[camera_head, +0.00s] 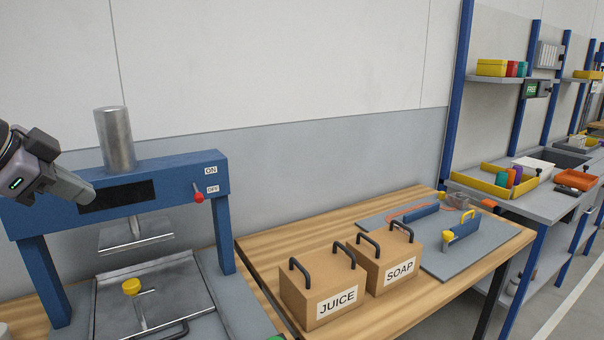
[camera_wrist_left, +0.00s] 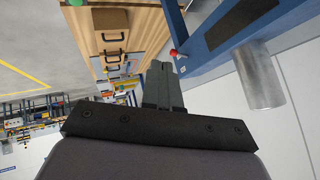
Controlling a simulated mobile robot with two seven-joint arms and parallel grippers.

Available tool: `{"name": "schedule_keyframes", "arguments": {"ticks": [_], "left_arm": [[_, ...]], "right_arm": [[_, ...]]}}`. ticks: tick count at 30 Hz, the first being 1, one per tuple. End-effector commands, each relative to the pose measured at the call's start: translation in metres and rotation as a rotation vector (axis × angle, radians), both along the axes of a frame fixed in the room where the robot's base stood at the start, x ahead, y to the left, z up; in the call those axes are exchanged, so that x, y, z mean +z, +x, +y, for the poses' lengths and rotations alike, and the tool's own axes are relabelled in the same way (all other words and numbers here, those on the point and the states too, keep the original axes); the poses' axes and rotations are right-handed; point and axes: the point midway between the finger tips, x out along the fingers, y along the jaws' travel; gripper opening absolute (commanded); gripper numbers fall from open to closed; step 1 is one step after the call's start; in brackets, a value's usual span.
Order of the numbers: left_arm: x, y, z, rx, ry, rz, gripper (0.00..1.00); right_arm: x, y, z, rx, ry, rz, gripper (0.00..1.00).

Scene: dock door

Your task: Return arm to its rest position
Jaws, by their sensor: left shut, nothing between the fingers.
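My left gripper (camera_head: 84,194) comes in from the left in the head view, in front of the blue press (camera_head: 188,169) near its dark panel. It is shut and empty. In the left wrist view its fingers (camera_wrist_left: 163,85) are together, with the press beam (camera_wrist_left: 235,30) and its metal cylinder (camera_wrist_left: 258,80) beside them. I cannot tell from the head view whether the gripper touches the press. My right gripper is in neither view.
The press has a red-knobbed lever (camera_head: 198,196) by ON and OFF labels, and a yellow-knobbed handle (camera_head: 131,287). A JUICE box (camera_head: 296,299) and a SOAP box (camera_head: 372,274) stand on the wooden table (camera_head: 272,245). A grey mat (camera_head: 480,262) with tools lies beyond.

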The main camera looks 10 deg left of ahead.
Motion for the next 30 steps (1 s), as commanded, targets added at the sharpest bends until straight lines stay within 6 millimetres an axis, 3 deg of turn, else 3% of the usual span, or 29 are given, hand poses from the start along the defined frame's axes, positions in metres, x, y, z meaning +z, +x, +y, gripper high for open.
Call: {"name": "schedule_keyframes", "arguments": {"ticks": [7,14,21,30], "left_arm": [[-0.084,0.012,-0.04,-0.019,0.027,0.089,0.0],[-0.178,-0.001,-0.085,-0.014,0.023,0.17,0.0],[-0.264,-0.042,-0.128,0.041,-0.027,0.245,0.0],[-0.34,-0.118,-0.159,0.209,-0.115,0.344,0.0]], "right_arm": [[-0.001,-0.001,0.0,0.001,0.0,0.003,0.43],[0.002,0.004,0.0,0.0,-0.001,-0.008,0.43],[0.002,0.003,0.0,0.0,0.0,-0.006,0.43],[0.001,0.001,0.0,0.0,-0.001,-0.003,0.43]]}}
